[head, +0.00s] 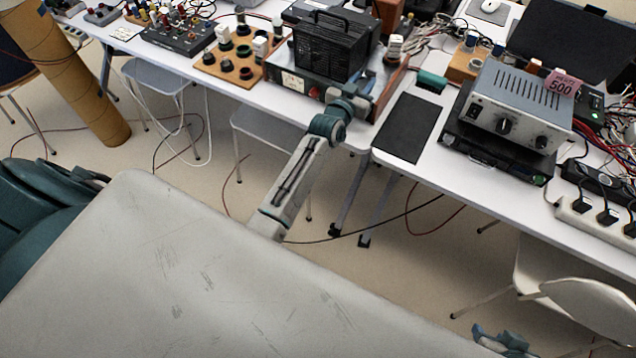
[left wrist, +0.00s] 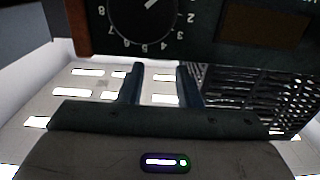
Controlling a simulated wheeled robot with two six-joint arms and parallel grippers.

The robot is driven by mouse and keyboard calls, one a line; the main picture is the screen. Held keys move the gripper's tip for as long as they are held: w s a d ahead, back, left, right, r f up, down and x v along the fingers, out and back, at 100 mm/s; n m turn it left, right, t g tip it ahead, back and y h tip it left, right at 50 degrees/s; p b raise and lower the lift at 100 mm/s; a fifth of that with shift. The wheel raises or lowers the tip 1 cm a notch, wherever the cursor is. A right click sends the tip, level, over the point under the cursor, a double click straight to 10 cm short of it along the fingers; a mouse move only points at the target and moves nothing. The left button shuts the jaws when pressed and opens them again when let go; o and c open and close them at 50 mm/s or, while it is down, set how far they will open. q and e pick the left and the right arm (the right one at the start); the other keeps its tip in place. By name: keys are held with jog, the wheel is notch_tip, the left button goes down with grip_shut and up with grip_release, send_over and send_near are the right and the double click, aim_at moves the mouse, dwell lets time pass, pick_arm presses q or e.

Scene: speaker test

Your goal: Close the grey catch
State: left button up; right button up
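I cannot make out the grey catch in either view. A black grilled box (head: 322,46) stands on or against a wood-sided device with a metal front (head: 290,82) on the white table in the head view. My left gripper (head: 362,88) is at that device's right front corner. In the left wrist view the two dark fingers of my left gripper (left wrist: 161,85) stand apart with nothing seen between them. Beyond them are a dark panel with a numbered dial (left wrist: 148,15) and a black grille (left wrist: 250,95). My right gripper (head: 505,340) is low at the bottom right, its fingers unclear.
A black mat (head: 410,127) lies right of my left gripper. A grey power unit (head: 520,105) with a pink "500" tag stands further right. A wooden board with knobs (head: 238,55) is to the left. Cables and a power strip (head: 600,217) lie at right. A white chair (head: 590,310) stands below.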

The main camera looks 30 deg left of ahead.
pick_arm(q)
jog(key=s, duration=0.7)
jog(key=s+f+g, duration=0.2)
jog(key=s+f, duration=0.2)
jog(key=f, duration=0.3)
jog(key=s+a+f+g+b, duration=0.1)
jog(key=s+f+g, duration=0.2)
jog(key=s+f, duration=0.2)
jog(key=s+a+f+g, duration=0.1)
jog(key=s+f, duration=0.3)
jog(key=f, duration=0.7)
jog(key=shift+s+f+g+b, duration=0.15)
jog(key=shift+s+g+b, duration=0.2)
jog(key=shift+g, duration=0.35)
pick_arm(e)
jog(key=shift+f, duration=0.9)
pick_arm(q)
jog(key=shift+w+a, duration=0.1)
